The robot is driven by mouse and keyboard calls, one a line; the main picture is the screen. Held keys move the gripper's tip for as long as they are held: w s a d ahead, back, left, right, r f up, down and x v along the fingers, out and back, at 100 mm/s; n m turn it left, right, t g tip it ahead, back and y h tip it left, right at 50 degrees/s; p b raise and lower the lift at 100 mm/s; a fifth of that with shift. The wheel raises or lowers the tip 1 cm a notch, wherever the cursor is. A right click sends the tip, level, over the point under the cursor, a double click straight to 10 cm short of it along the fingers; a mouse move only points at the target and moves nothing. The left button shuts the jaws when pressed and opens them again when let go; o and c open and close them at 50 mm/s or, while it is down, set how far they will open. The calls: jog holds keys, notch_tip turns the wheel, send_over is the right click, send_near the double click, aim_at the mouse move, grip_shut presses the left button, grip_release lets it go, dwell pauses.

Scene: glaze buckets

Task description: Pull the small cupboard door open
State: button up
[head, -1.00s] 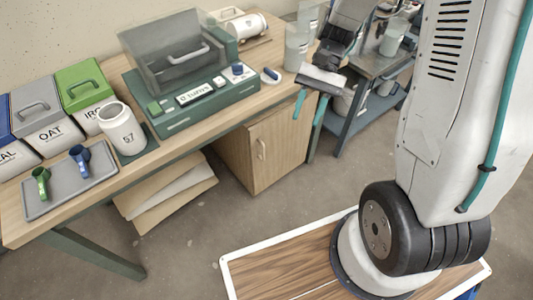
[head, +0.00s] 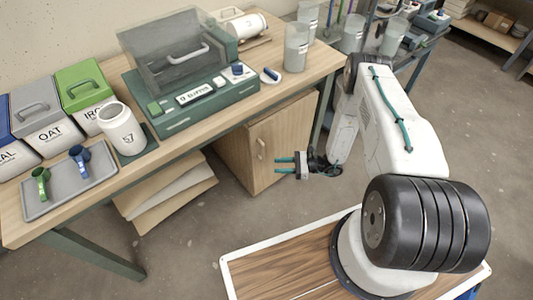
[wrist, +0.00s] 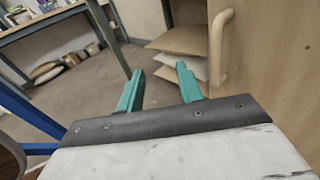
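The small cupboard door (head: 278,148) is light wood and stands under the right end of the wooden bench. It looks shut. Its pale upright handle (head: 261,149) is near the door's left edge. My gripper (head: 276,166) has two teal fingers pointing left, in front of the door and a little below and right of the handle. In the wrist view the fingers (wrist: 158,85) are apart with nothing between them. The handle (wrist: 220,47) is to their right, not touching them, and the door (wrist: 275,60) fills the right side.
The bench (head: 215,117) holds a lidded teal machine (head: 192,105), a white jar (head: 121,128), bins and a grey tray (head: 72,186). The floor before the door is clear.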

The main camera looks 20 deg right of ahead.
jog(key=w+d+f+m+t+h, duration=0.2)
jog(key=w+d+f+m+t, duration=0.1)
jog(key=w+t, duration=0.25)
jog(key=x, duration=0.7)
jog(key=shift+a+g, duration=0.2)
jog(key=shift+g, duration=0.15)
grip_shut()
